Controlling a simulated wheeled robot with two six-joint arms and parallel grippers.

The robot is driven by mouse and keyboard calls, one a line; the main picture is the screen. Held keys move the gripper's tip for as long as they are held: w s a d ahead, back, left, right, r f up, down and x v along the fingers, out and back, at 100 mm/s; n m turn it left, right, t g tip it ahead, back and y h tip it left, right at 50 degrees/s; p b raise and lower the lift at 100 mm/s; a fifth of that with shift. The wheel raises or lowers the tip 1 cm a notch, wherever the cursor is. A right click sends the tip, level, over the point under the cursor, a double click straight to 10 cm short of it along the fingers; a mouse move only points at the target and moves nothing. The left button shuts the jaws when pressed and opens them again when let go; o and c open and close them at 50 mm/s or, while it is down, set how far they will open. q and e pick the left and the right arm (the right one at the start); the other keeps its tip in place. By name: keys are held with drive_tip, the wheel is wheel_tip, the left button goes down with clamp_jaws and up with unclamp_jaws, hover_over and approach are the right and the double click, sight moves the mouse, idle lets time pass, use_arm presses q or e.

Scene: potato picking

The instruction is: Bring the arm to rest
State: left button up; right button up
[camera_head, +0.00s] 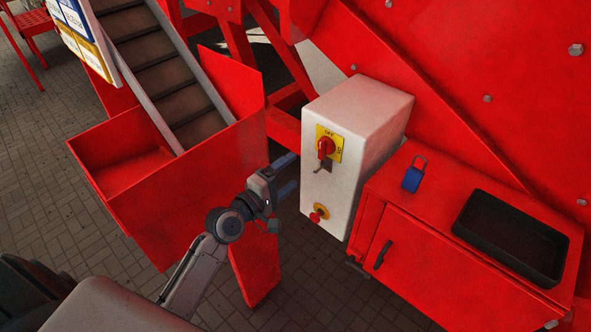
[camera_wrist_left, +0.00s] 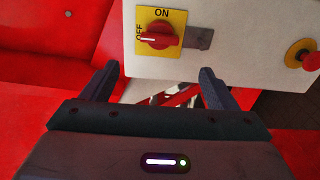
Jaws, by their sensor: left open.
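My left gripper (camera_head: 288,174) is open and empty, just left of the white control box (camera_head: 372,120). In the left wrist view its two fingers (camera_wrist_left: 157,85) are spread apart below the box's face, with nothing between them. The red rotary switch (camera_head: 325,147) sits on a yellow plate marked ON and OFF; it also shows in the left wrist view (camera_wrist_left: 160,37). Its handle lines up with OFF. A grey metal tab (camera_wrist_left: 200,38) is beside the switch. My right gripper is out of view.
A red push button on a yellow ring (camera_head: 319,214) is low on the box. A black tray (camera_head: 462,220) lies on the cabinet. A red chute (camera_head: 180,190) with a conveyor (camera_head: 165,75) stands behind my left arm. Paved floor (camera_head: 45,190) is open at left.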

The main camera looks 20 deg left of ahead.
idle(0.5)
use_arm(q)
drive_tip(key=s+a+f+m+g+y+b, duration=0.1)
drive_tip(key=a+f+m+g+y+b, duration=0.2)
drive_tip(key=f, duration=1.9)
drive_tip(key=s+a+f+m+g+y, duration=0.1)
drive_tip(key=s+a+f+g, duration=0.15)
drive_tip(key=s+f, duration=0.65)
drive_tip(key=s+a+f+m+g+y, duration=0.2)
drive_tip(key=f+g, duration=0.1)
drive_tip(key=f, duration=1.1)
drive_tip(key=s+f+m+g+b, duration=0.1)
drive_tip(key=s+f+m+g, duration=0.1)
drive_tip(key=s+f, duration=0.5)
drive_tip(key=s+f+m+g, duration=0.3)
drive_tip(key=s+f, duration=0.5)
drive_tip(key=s, duration=0.9)
drive_tip(key=s+f+m+g+y+b, duration=0.1)
drive_tip(key=s+f+m+g, duration=0.1)
drive_tip(key=s+f, duration=0.6)
drive_tip(key=s+m, duration=0.1)
drive_tip(key=s, duration=0.3)
drive_tip(key=shift+m+b, duration=0.3)
